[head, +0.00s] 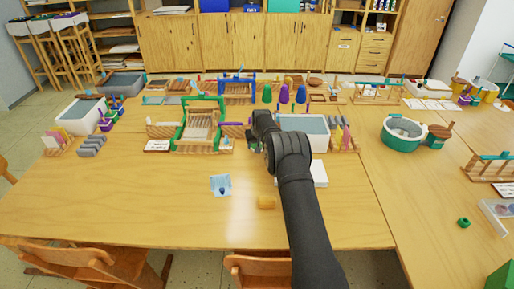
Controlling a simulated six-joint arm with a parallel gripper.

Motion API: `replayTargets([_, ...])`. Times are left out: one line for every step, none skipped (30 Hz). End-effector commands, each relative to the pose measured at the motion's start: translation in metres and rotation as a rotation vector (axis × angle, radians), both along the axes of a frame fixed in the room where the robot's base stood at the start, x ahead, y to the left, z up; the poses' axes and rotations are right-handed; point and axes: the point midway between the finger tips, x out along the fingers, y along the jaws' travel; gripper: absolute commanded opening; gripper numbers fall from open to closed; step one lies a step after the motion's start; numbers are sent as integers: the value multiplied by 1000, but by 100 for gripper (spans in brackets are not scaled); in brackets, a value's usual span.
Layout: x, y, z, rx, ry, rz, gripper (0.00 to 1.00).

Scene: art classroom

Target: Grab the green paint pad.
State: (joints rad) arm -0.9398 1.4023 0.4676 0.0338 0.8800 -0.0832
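I cannot make out for certain which thing is the green paint pad. A small round green object (463,222) lies on the right table, with bare wood around it. Part of a larger green object (502,277) shows at the bottom right corner, cut off by the picture edge. My dark gripper (258,128) is over the middle of the main table, just left of a white tub (303,130), far to the left of both green objects. It points away from me, and its fingers are too dark and small to read.
A green-framed wooden loom (200,128) stands left of my gripper. A green round tub (402,134) is to the right. The main table's front left is clear.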

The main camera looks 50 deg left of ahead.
Motion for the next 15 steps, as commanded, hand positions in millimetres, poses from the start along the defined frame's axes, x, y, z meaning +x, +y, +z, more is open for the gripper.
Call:
replayTargets([1, 1, 11, 3, -2, 0, 30])
replayTargets([1, 1, 17, 3, -2, 0, 30])
replayTargets([1, 1, 25, 4, -3, 0, 30])
replayTargets([1, 1, 32, 5, -4, 0, 30])
replayTargets([1, 1, 38, 4, -3, 0, 30])
replayTargets([1, 1, 46, 3, -3, 0, 30])
replayTargets([1, 1, 53, 4, -3, 0, 30])
replayTargets([1, 1, 58, 4, -3, 0, 30])
replayTargets([1, 1, 65, 2, -2, 0, 30])
replayTargets([1, 0, 70, 2, -2, 0, 30])
replayTargets([1, 1, 74, 2, -2, 0, 30])
replayTargets([1, 1, 79, 2, -2, 0, 30])
replayTargets([1, 0, 82, 1, -2, 0, 30])
replayTargets([0, 0, 85, 0, -1, 0, 30])
replayTargets([0, 0, 87, 0, -1, 0, 30])
